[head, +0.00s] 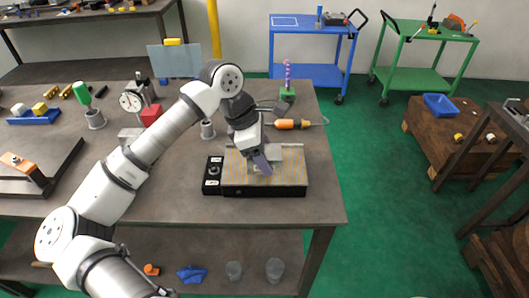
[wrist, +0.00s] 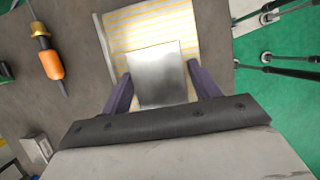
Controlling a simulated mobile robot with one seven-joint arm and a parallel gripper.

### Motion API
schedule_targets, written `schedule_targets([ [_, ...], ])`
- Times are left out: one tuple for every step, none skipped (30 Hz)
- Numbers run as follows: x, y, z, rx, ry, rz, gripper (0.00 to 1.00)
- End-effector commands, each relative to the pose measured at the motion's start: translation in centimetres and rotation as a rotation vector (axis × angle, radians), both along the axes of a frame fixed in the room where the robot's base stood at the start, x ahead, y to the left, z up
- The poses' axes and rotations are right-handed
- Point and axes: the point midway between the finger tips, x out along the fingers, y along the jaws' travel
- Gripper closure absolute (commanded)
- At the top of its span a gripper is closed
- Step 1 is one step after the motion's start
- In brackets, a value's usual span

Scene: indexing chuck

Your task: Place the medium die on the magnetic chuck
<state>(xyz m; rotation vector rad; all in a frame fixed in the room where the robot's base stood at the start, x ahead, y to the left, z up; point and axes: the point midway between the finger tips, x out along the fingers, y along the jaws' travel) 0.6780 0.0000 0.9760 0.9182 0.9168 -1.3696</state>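The magnetic chuck (head: 290,180) is a dark-sided block with a yellow-striped top, near the table's front right; its striped top shows in the wrist view (wrist: 150,25). My gripper (head: 262,168) is over the chuck, pointing down. The die is over the striped face, lined up roughly with the stripes. I cannot tell whether its underside touches the chuck. In the head view the fingers partly hide it.
A dark control box (head: 212,175) adjoins the chuck's left side. An orange-handled tool (head: 290,124) lies behind it and shows in the wrist view (wrist: 52,65). The table's right edge is near.

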Motion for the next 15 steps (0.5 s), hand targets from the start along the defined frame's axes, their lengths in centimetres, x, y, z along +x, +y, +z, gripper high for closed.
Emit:
schedule_targets([
  [0.00,0.00,0.04,0.000,0.000,0.000,0.32],
  [0.00,0.00,0.04,0.000,0.000,0.000,0.28],
  [0.00,0.00,0.04,0.000,0.000,0.000,0.28],
  [0.00,0.00,0.04,0.000,0.000,0.000,0.28],
  [0.00,0.00,0.04,0.000,0.000,0.000,0.28],
  [0.00,0.00,0.04,0.000,0.000,0.000,0.28],
  [0.00,0.00,0.04,0.000,0.000,0.000,0.28],
  [0.00,0.00,0.04,0.000,0.000,0.000,0.28],
  [0.00,0.00,0.05,0.000,0.000,0.000,0.28],
  [0.00,0.00,0.10,0.000,0.000,0.000,0.28],
  [0.00,0.00,0.17,0.000,0.000,0.000,0.28],
  [0.00,-0.01,0.32,0.000,0.000,0.000,0.28],
  [0.00,0.00,0.48,0.000,0.000,0.000,0.28],
  [0.01,0.04,0.62,0.000,0.000,0.000,0.28],
  [0.08,0.33,0.86,0.002,-0.002,0.002,0.28],
])
